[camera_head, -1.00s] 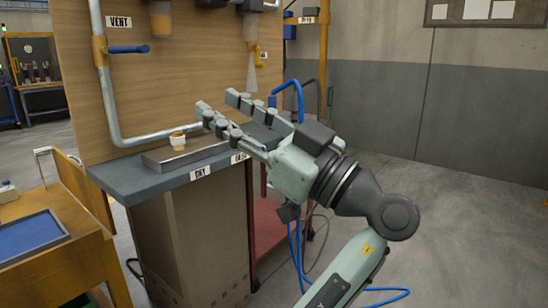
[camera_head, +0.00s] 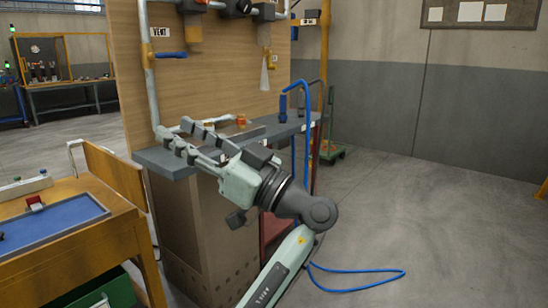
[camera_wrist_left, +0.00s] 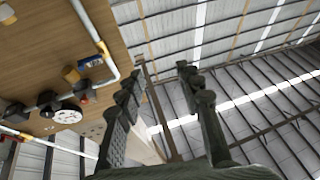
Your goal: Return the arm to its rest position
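My left gripper (camera_head: 173,128) is in the head view, in front of the wooden panel and over the left part of the grey bench top (camera_head: 165,162) in the picture. Its two fingers are apart with nothing between them. The left wrist view shows the same open, empty gripper (camera_wrist_left: 160,70), with the ceiling behind it. My left arm comes up from the bottom of the head view, bent at the wrist. The gripper hides part of the bench and its tray. My right gripper is not in view.
A wooden panel (camera_head: 225,65) with pipes and a blue-handled valve (camera_head: 171,54) stands behind the bench. A small orange-and-white part (camera_head: 241,122) shows past the gripper. A wooden table with a blue tray (camera_head: 50,228) is at left. Open floor (camera_head: 430,220) lies at right.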

